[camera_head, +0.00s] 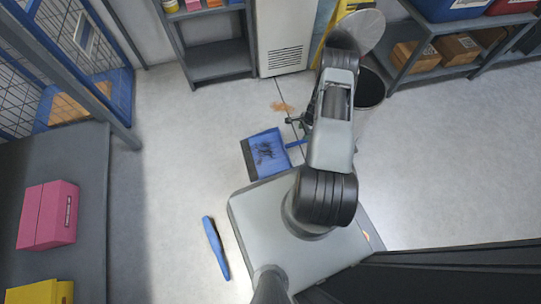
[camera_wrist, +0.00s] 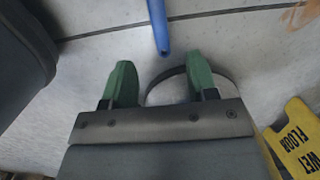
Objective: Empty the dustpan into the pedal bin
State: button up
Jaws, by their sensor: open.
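The blue dustpan (camera_head: 262,148) lies on the floor left of my arm, with dark debris in its pan. Its blue handle points right and is partly hidden by my arm. The handle end (camera_wrist: 159,28) shows in the wrist view, ahead of and between my green fingertips, not held. My gripper (camera_wrist: 160,68) is open and empty; in the head view it is mostly hidden by my arm. The grey pedal bin (camera_head: 371,88) stands just right of my arm, with its round lid (camera_head: 366,28) raised; my arm partly covers it.
A yellow wet-floor sign (camera_wrist: 300,138) stands close by. A brown stain (camera_head: 282,107) marks the floor beyond the dustpan. A blue long object (camera_head: 215,247) lies on the floor at the lower left. Shelves (camera_head: 214,62) line the back wall.

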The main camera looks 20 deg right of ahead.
aim_at(300, 142)
jog(key=shift+f, duration=0.2)
jog(key=f+b, duration=0.2)
jog(key=f, duration=0.1)
jog(key=f+b, duration=0.1)
jog(key=f, duration=0.1)
jog(key=shift+a+f+b, duration=0.2)
jog(key=shift+a+b, duration=0.15)
jog(key=shift+a, duration=0.05)
jog(key=shift+a+f, duration=0.15)
jog(key=shift+f, duration=0.7)
jog(key=shift+a+f, duration=0.15)
jog(key=shift+f, duration=0.65)
jog(key=shift+c, duration=0.3)
grip_shut()
